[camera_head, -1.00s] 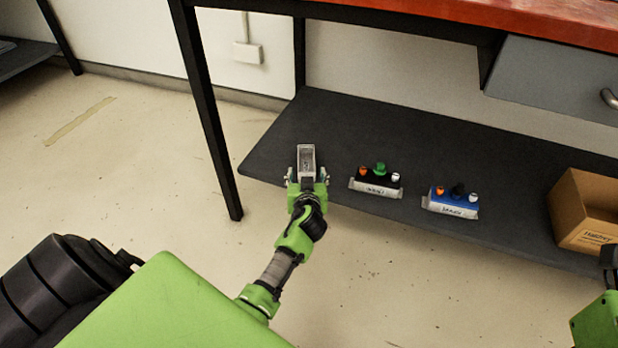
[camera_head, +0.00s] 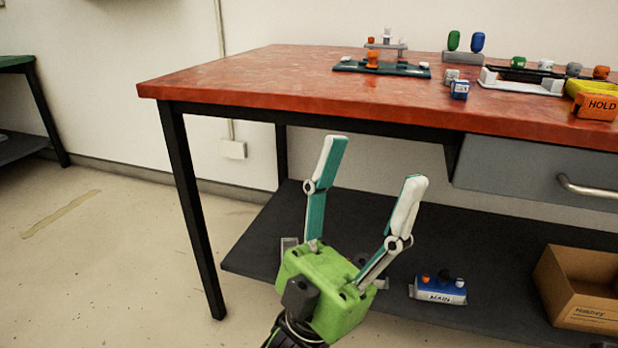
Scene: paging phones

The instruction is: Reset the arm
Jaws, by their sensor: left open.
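My left gripper (camera_head: 375,161) rises from the bottom centre with its two white-and-teal fingers spread wide and nothing between them. Its green body is in front of the lower shelf (camera_head: 480,270), and its fingers point up in front of the table's front edge. A small clear or grey box (camera_head: 288,243) shows just left of the gripper body on the shelf, partly hidden. A blue unit (camera_head: 438,291) marked MAIN, with coloured knobs, sits on the shelf to the right. Another unit beside it is mostly hidden behind the gripper. My right gripper is not seen.
The red tabletop (camera_head: 240,80) holds a dark green board (camera_head: 381,68), several coloured knobbed items and an orange HOLD block (camera_head: 596,106). A grey drawer (camera_head: 530,170) hangs under the table. A cardboard box (camera_head: 590,300) stands at the shelf's right. The floor at left is clear.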

